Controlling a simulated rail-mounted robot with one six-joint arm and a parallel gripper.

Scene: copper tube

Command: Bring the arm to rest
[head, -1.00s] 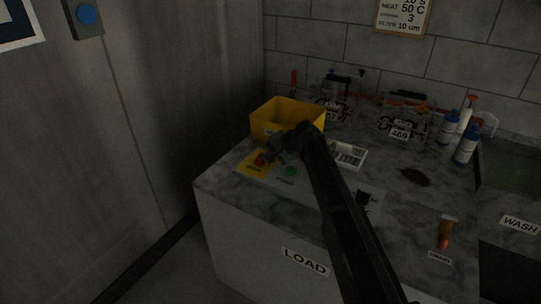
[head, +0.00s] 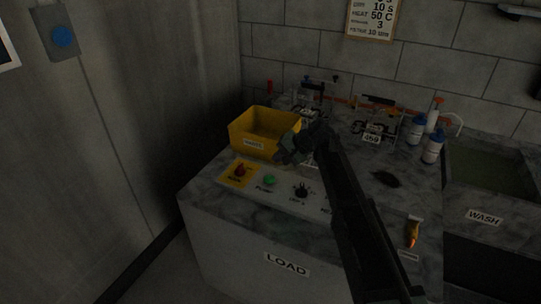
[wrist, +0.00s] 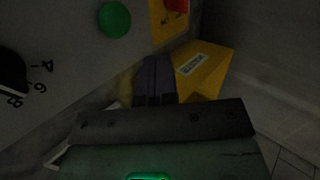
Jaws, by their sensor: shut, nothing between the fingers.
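My arm reaches over the grey marble counter (head: 225,190) in the head view. My gripper (head: 284,156) is at its end, by the right front corner of the yellow bin (head: 250,138). In the wrist view the gripper's two dark fingers (wrist: 154,80) lie side by side, shut and empty. The bin (wrist: 212,62) shows just right of them. A green button (head: 269,180) and a red knob on a yellow plate (head: 240,170) are in front of the bin, clear of the gripper.
A black dial (head: 301,191) sits right of the green button. Clamp stands (head: 376,125) and white-blue bottles (head: 433,148) stand at the back. A dark leaf-shaped item (head: 386,179) and an orange-brown item (head: 413,232) lie at right. A wash basin (head: 490,170) is far right.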

